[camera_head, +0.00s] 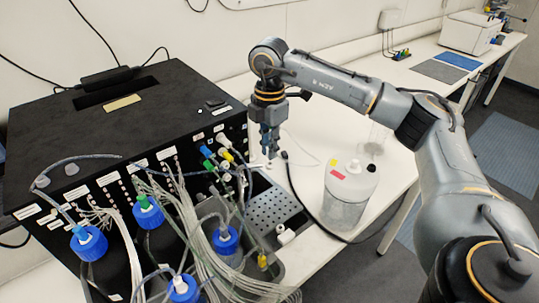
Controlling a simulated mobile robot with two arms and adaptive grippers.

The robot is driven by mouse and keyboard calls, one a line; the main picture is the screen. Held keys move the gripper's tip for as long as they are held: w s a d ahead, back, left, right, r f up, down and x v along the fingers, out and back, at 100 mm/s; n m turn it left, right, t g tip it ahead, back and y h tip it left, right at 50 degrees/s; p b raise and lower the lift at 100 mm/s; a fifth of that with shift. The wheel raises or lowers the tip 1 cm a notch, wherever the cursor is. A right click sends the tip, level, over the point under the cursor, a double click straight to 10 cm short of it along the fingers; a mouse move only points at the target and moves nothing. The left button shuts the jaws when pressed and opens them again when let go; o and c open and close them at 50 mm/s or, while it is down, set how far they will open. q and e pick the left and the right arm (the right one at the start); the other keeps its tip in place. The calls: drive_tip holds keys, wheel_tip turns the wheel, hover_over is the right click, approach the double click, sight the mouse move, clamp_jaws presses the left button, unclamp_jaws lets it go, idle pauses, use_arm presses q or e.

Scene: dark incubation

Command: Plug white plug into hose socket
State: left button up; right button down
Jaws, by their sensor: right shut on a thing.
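My right gripper (269,143) points down beside the front right corner of the black box. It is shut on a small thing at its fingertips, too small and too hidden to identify. A white plug-like piece (286,235) lies at the edge of the metal tray, below the gripper. Other white, yellow, green and blue connectors (224,140) sit on the box's front panel, left of the gripper. A black hose (296,192) has its upper end close to the right of the fingertips; whether they touch is unclear. I cannot tell which part is the hose socket. My left gripper is not in view.
The black box (120,130) fills the left side. Blue-capped bottles (88,242) and bundled tubing crowd its front. A perforated tray (274,211) is below the gripper. A white-topped container (350,185) stands to the right. The white bench (305,150) behind it is mostly clear.

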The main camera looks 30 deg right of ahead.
drive_tip(key=shift+r+p, duration=1.2)
drive_tip(key=shift+r, duration=0.7)
wheel_tip(320, 180, up, 2)
drive_tip(key=shift+p, duration=0.75)
drive_tip(key=shift+s+f, duration=0.1)
drive_tip(key=shift+s, duration=0.15)
drive_tip(key=s+a+b, duration=0.2)
drive_tip(key=s, duration=0.6)
wheel_tip(320, 180, down, 23)
drive_tip(key=b, duration=1.8)
drive_tip(key=shift+w+f+b, duration=0.1)
drive_tip(key=shift+f+b, duration=0.55)
drive_tip(key=shift+b, duration=0.15)
